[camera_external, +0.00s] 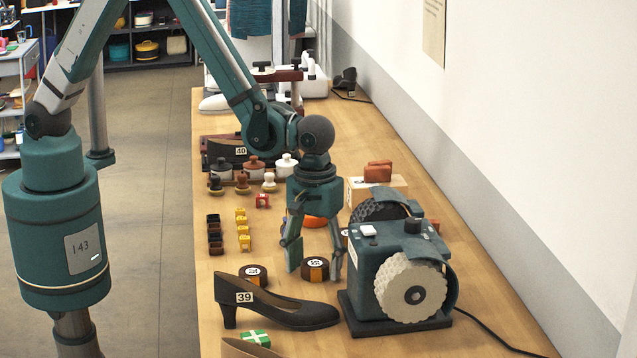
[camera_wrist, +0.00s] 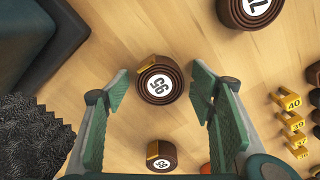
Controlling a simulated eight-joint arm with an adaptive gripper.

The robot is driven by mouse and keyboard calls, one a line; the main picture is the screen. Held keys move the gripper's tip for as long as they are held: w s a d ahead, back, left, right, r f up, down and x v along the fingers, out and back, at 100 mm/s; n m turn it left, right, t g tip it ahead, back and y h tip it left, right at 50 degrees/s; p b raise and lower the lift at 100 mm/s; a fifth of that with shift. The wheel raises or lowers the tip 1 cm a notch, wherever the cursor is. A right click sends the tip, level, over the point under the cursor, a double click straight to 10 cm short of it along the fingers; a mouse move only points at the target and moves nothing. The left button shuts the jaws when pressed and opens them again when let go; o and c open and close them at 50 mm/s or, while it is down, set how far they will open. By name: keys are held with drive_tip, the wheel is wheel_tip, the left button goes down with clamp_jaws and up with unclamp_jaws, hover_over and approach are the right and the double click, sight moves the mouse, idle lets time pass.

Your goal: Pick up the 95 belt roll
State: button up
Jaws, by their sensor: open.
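The 95 belt roll (camera_wrist: 160,84) is a dark brown coil lying flat on the wooden table, with a white label and a tan band at one side. In the external view the same roll (camera_external: 316,265) shows between my two fingers. My gripper (camera_wrist: 160,90) is open and empty, pointing down. In the wrist view its fingertips stand on both sides of the roll, apart from it. In the external view my gripper (camera_external: 315,276) is low over the table; its exact height above the roll is hard to tell.
A second roll (camera_wrist: 250,10) lies nearby, and a smaller roll (camera_wrist: 161,157) lies on the opposite side. A large grinding machine (camera_external: 405,275) stands close on the right. A dark shoe (camera_external: 280,306) lies in front. Yellow numbered pieces (camera_external: 243,230) stand on the left.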

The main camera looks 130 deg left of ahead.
sight(316, 263)
idle(0.5)
drive_tip(key=c, duration=1)
drive_tip(key=shift+r, duration=0.1)
drive_tip(key=shift+r, duration=4.9)
